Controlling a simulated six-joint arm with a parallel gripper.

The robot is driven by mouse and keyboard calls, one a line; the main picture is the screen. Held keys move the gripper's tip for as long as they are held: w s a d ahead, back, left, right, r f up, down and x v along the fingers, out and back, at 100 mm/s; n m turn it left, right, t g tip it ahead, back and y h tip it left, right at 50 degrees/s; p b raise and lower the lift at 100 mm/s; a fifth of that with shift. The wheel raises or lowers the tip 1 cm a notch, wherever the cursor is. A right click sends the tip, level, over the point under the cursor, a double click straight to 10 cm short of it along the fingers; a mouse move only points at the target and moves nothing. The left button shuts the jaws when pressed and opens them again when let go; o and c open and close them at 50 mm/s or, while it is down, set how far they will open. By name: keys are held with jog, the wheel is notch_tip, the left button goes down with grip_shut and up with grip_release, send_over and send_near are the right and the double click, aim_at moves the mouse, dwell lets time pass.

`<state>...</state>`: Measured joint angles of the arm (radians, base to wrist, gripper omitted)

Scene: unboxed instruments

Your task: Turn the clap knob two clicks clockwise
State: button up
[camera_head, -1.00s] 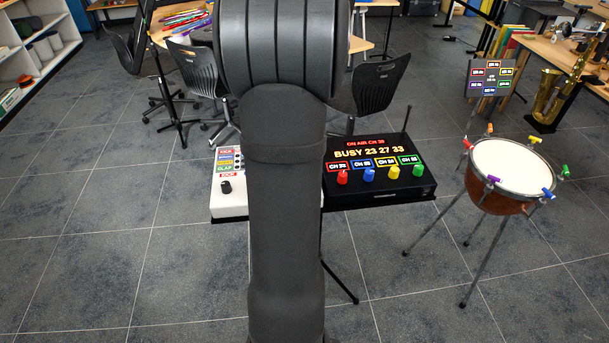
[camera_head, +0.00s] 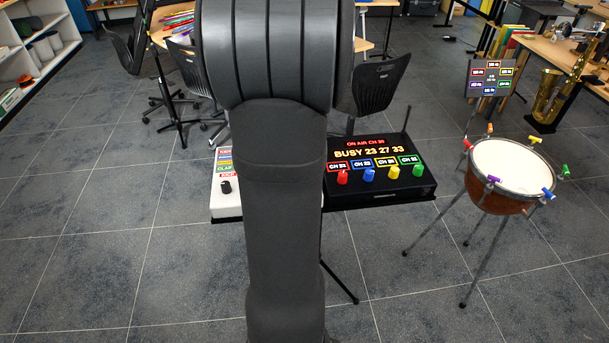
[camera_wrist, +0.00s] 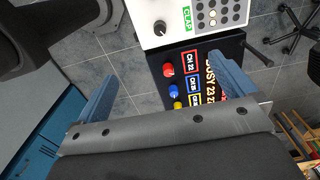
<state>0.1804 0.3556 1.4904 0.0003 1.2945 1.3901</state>
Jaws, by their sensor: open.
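The white instrument box (camera_head: 228,207) shows in the head view to the left of my arm, which covers much of it. In the wrist view, the white box (camera_wrist: 219,34) is at the top. A black knob (camera_wrist: 160,27) on it lies beside a green CLAP label (camera_wrist: 187,13). My arm hides this knob in the head view; the black knob seen there (camera_head: 225,187) is by a red KICK label. My gripper (camera_wrist: 163,68) is open and empty, its two blue-grey fingers wide apart. In the wrist view the clap knob is beyond the fingertips, not between them.
A black box (camera_head: 390,193) with red, blue, yellow and green knobs stands right beside the white box. An antenna (camera_head: 407,122) rises at its back. A drum (camera_head: 512,166) on legs stands farther right. Chairs (camera_head: 380,83) are behind.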

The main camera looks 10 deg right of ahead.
notch_tip(320, 180, up, 2)
jog(key=shift+r, duration=0.1)
jog(key=shift+c, duration=0.4)
